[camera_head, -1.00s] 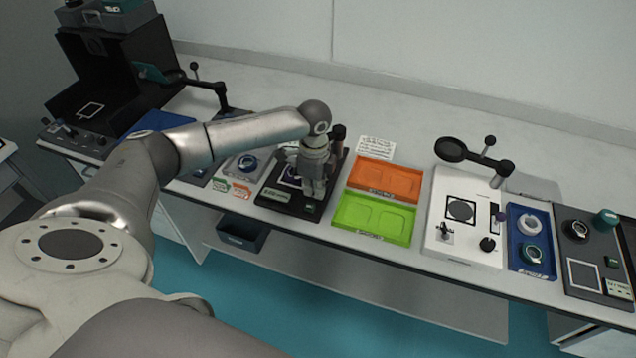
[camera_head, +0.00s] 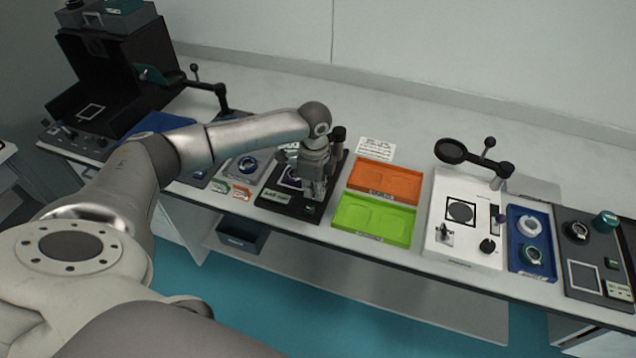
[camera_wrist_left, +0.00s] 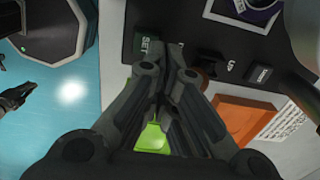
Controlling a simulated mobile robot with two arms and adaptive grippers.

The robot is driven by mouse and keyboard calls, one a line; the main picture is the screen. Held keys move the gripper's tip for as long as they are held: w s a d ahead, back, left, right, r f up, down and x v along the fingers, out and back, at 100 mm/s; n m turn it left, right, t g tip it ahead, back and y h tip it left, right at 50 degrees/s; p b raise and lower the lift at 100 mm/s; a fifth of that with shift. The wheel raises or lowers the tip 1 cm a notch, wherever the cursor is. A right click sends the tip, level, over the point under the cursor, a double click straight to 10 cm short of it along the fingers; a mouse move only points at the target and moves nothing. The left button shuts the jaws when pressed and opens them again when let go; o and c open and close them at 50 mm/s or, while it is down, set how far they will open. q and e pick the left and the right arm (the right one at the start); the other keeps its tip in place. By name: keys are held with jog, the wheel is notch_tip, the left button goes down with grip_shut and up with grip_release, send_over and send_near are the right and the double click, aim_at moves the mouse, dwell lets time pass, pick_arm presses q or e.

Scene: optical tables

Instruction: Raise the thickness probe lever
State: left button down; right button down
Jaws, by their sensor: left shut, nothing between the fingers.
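The thickness probe is a black-based device (camera_head: 272,203) on the table, left of the coloured trays, with a dark post (camera_head: 338,134) at its back. My left gripper (camera_head: 317,196) is over its right part, pointing down, and hides much of it. In the left wrist view the gripper (camera_wrist_left: 166,58) is shut and empty. Beside its fingers are a green SET button (camera_wrist_left: 149,45), a dark brownish knob (camera_wrist_left: 208,66) that may be the lever, and small UP (camera_wrist_left: 231,66) and DOWN labels. I cannot tell whether the fingers touch the knob.
An orange tray (camera_head: 356,181) and a green tray (camera_head: 340,216) lie just right of the device. A white instrument (camera_head: 432,242) with a magnifier (camera_head: 450,151) stands farther right, by a blue tray (camera_head: 513,211). A small ring-holding unit is on the left.

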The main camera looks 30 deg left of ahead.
pick_arm(q)
jog(key=shift+w, duration=0.15)
jog(key=shift+w+a+b, duration=0.25)
jog(key=shift+w+b, duration=0.1)
jog(key=shift+w, duration=0.55)
jog(key=shift+w+a+b, duration=0.2)
jog(key=shift+w+b, duration=0.1)
jog(key=shift+w, duration=0.55)
jog(key=r+p, duration=0.2)
jog(key=p, duration=0.1)
jog(key=s+r+p, duration=0.1)
jog(key=r+p, duration=0.1)
jog(key=p, duration=0.1)
jog(key=r+p, duration=0.3)
jog(key=shift+s+d, duration=0.15)
dwell(0.5)
